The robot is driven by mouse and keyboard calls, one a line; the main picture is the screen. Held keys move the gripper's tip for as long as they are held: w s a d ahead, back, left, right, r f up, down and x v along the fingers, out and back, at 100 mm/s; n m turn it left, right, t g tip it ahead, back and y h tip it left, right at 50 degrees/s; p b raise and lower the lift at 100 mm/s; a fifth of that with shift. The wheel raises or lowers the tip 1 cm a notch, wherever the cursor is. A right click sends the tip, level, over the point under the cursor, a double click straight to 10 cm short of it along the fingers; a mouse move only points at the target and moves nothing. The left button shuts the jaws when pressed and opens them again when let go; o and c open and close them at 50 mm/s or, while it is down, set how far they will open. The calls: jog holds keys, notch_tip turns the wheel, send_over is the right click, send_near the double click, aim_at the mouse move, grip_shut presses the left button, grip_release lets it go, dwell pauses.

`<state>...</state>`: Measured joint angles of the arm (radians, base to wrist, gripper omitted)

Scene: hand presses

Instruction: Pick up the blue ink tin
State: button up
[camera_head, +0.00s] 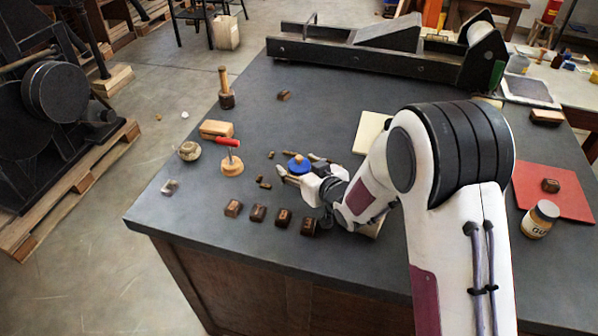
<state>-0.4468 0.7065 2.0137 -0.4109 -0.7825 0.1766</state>
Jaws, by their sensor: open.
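The blue ink tin (298,163) is a small round blue thing on the dark tabletop, with a raised middle and a tan lower edge. My gripper (301,168) reaches in from the right, low over the table. Its jaws are open, with one fingertip on the near left side of the tin and the other on its far right side. The tin appears between or just beyond the fingertips. I cannot tell whether either finger touches it. The near finger hides part of its lower side.
Small dark blocks (258,213) line the table's front. A red mat (560,193) and glue jar (540,220) are at right.

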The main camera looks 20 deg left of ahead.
jog(key=c, duration=1.4)
jog(key=shift+r, duration=0.25)
jog(key=shift+r, duration=4.85)
